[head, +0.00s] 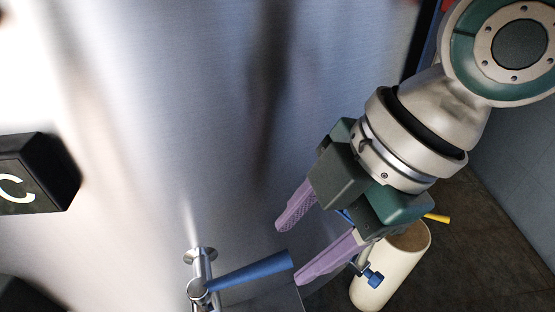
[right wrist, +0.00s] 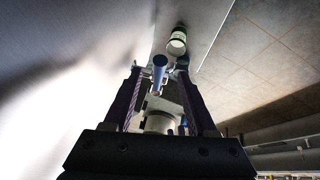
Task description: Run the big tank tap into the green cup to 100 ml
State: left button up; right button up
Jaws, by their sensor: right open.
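The tank tap (head: 200,286) sticks out of the big shiny metal tank (head: 150,130) at the bottom of the head view. Its blue lever (head: 250,271) points right and slightly up. My right gripper (head: 290,252) is open, its purple fingertips just off the lever's free end, one above and one below in the picture. My left gripper is out of view.
A cream cylinder (head: 392,266) stands behind my right gripper, with a blue knob (head: 374,278) beside it. A dark sign with a letter C (head: 35,175) is at the left on the tank. Dark floor (head: 465,235) shows at the lower right.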

aim_at(283, 258)
jog(key=x, duration=0.4)
jog(key=shift+f, duration=0.1)
grip_shut()
dwell(0.3)
dwell(0.9)
